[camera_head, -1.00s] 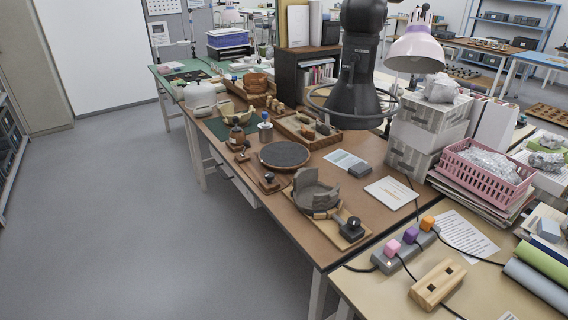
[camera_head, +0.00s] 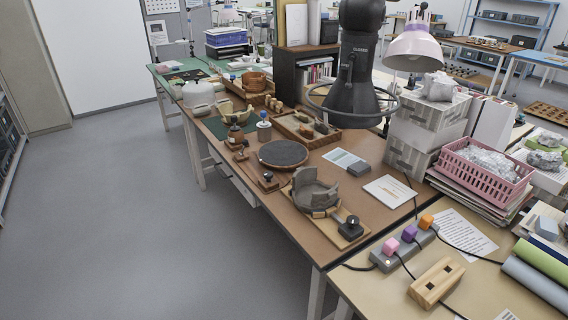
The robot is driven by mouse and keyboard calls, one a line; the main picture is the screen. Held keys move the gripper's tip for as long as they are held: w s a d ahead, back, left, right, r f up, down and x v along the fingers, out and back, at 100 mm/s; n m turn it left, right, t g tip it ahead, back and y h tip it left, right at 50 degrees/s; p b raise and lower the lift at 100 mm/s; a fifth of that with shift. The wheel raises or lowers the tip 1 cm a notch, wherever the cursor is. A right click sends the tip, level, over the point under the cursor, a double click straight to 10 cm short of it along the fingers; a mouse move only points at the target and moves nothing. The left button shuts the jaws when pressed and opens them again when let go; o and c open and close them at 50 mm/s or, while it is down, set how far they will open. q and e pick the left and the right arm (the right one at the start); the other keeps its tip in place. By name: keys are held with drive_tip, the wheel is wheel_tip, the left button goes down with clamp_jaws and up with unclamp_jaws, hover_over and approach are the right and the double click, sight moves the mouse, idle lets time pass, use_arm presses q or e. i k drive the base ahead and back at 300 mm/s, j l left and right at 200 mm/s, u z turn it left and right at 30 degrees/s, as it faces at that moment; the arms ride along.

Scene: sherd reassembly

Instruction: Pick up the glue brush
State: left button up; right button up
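I cannot make out the glue brush for sure at this size. A small brown jar (camera_head: 235,139) stands near the front edge of the long workbench (camera_head: 330,240), with something dark at its top. A pale jar with a blue top (camera_head: 264,128) stands to its right. A partly rebuilt grey vessel (camera_head: 315,194) with a jagged rim sits on a wooden board (camera_head: 352,236) nearer to me. Neither of my grippers is in view.
A dark round disc (camera_head: 284,154) lies mid-bench. A wooden tray of sherds (camera_head: 318,139) lies behind it. A black extraction hood (camera_head: 355,85) hangs over the bench's back. A power strip (camera_head: 400,250) lies on the nearer table. The floor (camera_head: 130,220) to the left is clear.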

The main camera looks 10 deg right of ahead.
sight(233, 118)
drive_tip(key=i+j+z, duration=0.3)
drive_tip(key=i+j, duration=0.8)
drive_tip(key=i, duration=0.1)
